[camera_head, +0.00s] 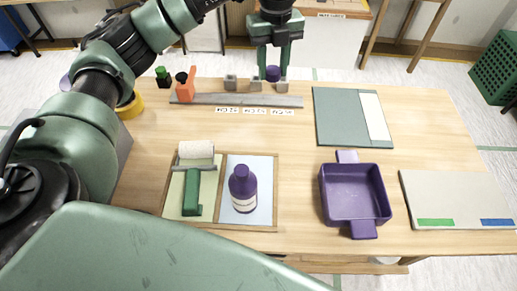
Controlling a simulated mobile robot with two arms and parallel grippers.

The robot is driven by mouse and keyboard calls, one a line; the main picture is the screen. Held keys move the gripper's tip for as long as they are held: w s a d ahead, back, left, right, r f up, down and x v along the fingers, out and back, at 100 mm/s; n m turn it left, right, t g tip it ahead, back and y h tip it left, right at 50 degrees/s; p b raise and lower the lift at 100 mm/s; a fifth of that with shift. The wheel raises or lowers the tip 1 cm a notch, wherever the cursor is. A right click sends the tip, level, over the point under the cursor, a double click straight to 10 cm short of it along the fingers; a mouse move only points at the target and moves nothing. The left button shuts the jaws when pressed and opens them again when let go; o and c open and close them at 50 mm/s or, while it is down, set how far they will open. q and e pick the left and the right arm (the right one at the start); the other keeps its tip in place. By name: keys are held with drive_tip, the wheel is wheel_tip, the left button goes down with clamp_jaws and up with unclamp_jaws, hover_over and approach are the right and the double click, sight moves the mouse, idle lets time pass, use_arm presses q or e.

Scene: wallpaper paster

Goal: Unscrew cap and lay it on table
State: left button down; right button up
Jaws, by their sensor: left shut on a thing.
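My left gripper (271,74) points down over the back edge of the table, with its fingers closed on a small dark purple cap (273,74). I cannot tell whether the cap touches the table or a thing beneath it. The purple bottle (243,190) with a pale label stands upright on the light blue right half of a wooden-framed tray (277,205), well in front of the gripper. Its narrow neck points up. The table (290,140) is light wood. My right gripper is not in view.
A paint roller (193,190) lies in the tray's left half. A purple box with handles (355,193) is right of centre, with a grey-green board (350,118) behind and a pale board (452,198) at right. A grey rail with blocks (230,99) lies behind. Mid-table is clear.

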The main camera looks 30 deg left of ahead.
use_arm(q)
drive_tip(key=shift+f+n, duration=0.25)
drive_tip(key=shift+n, duration=0.15)
drive_tip(key=shift+f, duration=0.25)
drive_tip(key=p, duration=0.1)
hover_over(269, 130)
wheel_tip(269, 130, down, 15)
drive_tip(key=shift+r, duration=0.2)
wheel_tip(269, 130, down, 4)
drive_tip(key=shift+f+p, duration=0.25)
drive_tip(key=shift+p, duration=0.15)
drive_tip(key=shift+w+f, duration=0.1)
drive_tip(key=shift+f, duration=0.05)
drive_tip(key=shift+f, duration=0.1)
drive_tip(key=c, duration=0.9)
unclamp_jaws()
